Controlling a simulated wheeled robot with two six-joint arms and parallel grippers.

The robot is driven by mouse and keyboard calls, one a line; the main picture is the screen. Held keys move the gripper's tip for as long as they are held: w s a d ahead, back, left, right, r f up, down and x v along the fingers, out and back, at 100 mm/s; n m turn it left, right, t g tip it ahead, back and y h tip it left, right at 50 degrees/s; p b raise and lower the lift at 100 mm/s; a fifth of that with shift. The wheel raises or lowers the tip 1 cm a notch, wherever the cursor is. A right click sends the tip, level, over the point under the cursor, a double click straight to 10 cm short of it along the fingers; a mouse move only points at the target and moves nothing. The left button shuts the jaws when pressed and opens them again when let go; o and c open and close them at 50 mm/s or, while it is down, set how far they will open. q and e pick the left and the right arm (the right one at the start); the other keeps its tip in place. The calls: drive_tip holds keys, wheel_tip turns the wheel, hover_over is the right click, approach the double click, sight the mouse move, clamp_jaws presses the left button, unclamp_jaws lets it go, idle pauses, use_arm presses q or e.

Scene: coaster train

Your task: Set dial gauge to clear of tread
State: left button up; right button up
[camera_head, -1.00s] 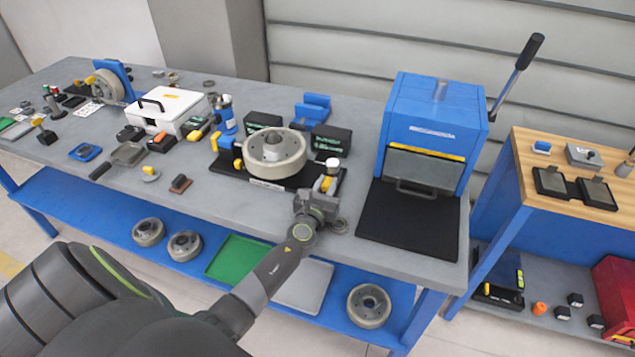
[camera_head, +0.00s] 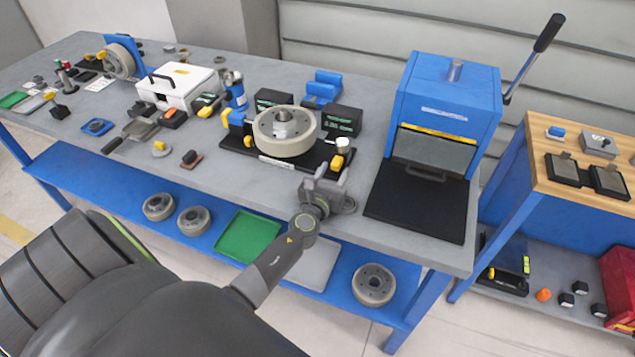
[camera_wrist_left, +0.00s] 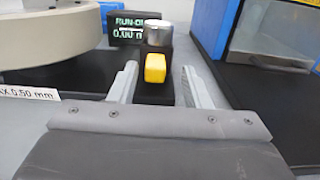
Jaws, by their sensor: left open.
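The dial gauge has a silver cylindrical head (camera_head: 343,145) and a yellow knob (camera_head: 336,162) at the right end of a black fixture base (camera_head: 240,145). In the left wrist view the silver head (camera_wrist_left: 159,36) stands behind the yellow knob (camera_wrist_left: 155,68). The wheel (camera_head: 285,131) with its grey tread lies flat on the fixture, left of the gauge. Whether the gauge touches the tread is too small to tell. My left gripper (camera_head: 335,178) is open in front of the gauge. In the wrist view its fingers (camera_wrist_left: 158,82) flank the yellow knob, apart from it. My right gripper is not seen.
A black readout box (camera_head: 340,119) stands behind the gauge; the wrist view shows "RUN-OUT" and a zero-like reading. A blue press (camera_head: 450,95) with a black mat (camera_head: 415,205) stands to the right. A white case (camera_head: 178,88) and several small tools lie left.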

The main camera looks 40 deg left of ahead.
use_arm(q)
drive_tip(key=b+v, duration=0.1)
drive_tip(key=v, duration=1.3)
drive_tip(key=shift+d, duration=0.1)
